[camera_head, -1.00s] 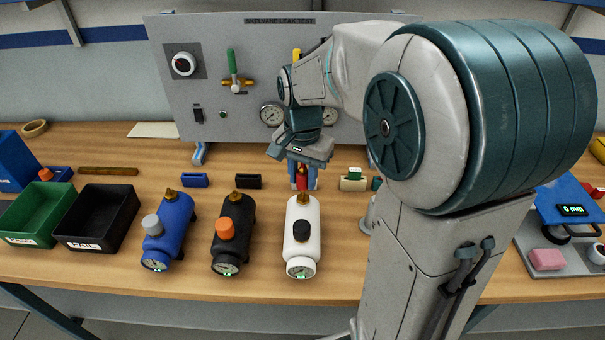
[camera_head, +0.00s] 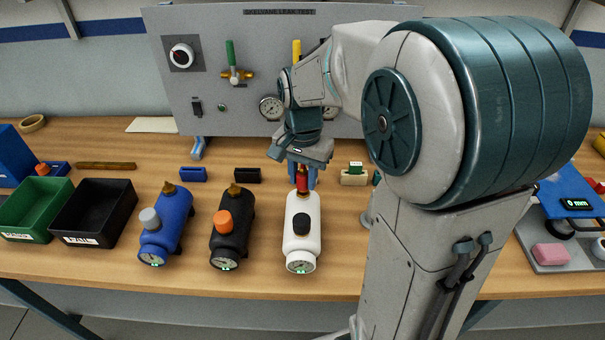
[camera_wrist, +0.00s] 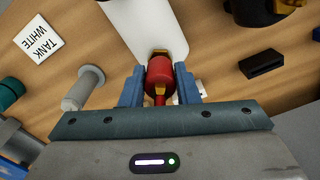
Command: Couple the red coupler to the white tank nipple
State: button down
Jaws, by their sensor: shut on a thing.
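The white tank (camera_head: 301,232) lies on the bench with a black knob on top and a gauge facing me. Its brass nipple is at the far end; in the head view the red coupler (camera_head: 302,181) covers most of it. My gripper (camera_head: 303,172) is shut on the red coupler, one blue finger on each side. In the wrist view the red coupler (camera_wrist: 159,76) sits between the fingers (camera_wrist: 160,90), its front end against or very close to the end of the white tank (camera_wrist: 145,25). I cannot tell whether the two are locked together.
A black tank (camera_head: 231,232) and a blue tank (camera_head: 165,228) lie to the left, then black and green bins. A card reading "TANK WHITE" (camera_wrist: 38,42) shows in the wrist view. A grey panel (camera_head: 225,60) with gauges stands behind. A scale-like device (camera_head: 570,215) is at right.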

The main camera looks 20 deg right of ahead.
aim_at(302, 168)
jog(key=shift+f, duration=0.4)
jog(key=c, duration=1)
grip_release()
jog(key=shift+r, duration=0.1)
jog(key=shift+r, duration=0.1)
notch_tip(302, 168, up, 14)
jog(key=shift+f, duration=0.15)
